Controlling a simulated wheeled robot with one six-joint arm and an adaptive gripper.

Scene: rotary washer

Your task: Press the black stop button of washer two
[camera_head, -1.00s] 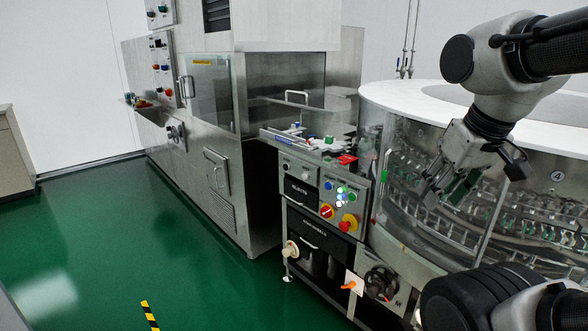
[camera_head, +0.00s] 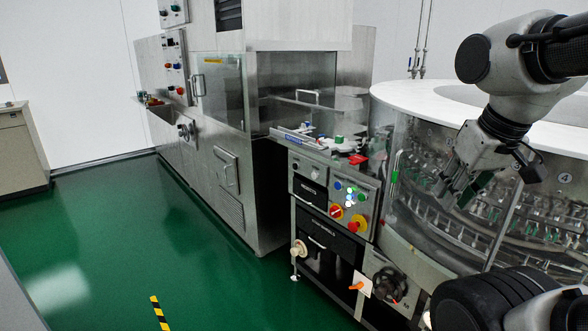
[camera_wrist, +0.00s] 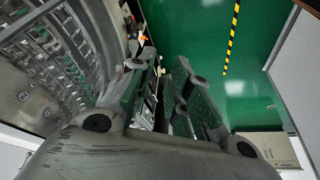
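The control panel (camera_head: 349,197) is on the front of the steel cabinet just left of the round washer (camera_head: 440,240). I cannot pick out a black stop button or a washer number at this size. My gripper (camera_head: 453,190) hangs in front of the washer's glass, to the right of the panel and apart from it. In the wrist view its two fingers (camera_wrist: 166,62) have a gap between them with nothing held.
A black handwheel (camera_head: 389,285) and an orange-handled switch (camera_head: 357,286) sit low on the cabinet. A larger steel machine (camera_head: 215,150) with its own panel stands further left. The green floor (camera_head: 120,230) is clear, with a yellow-black stripe (camera_head: 160,312).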

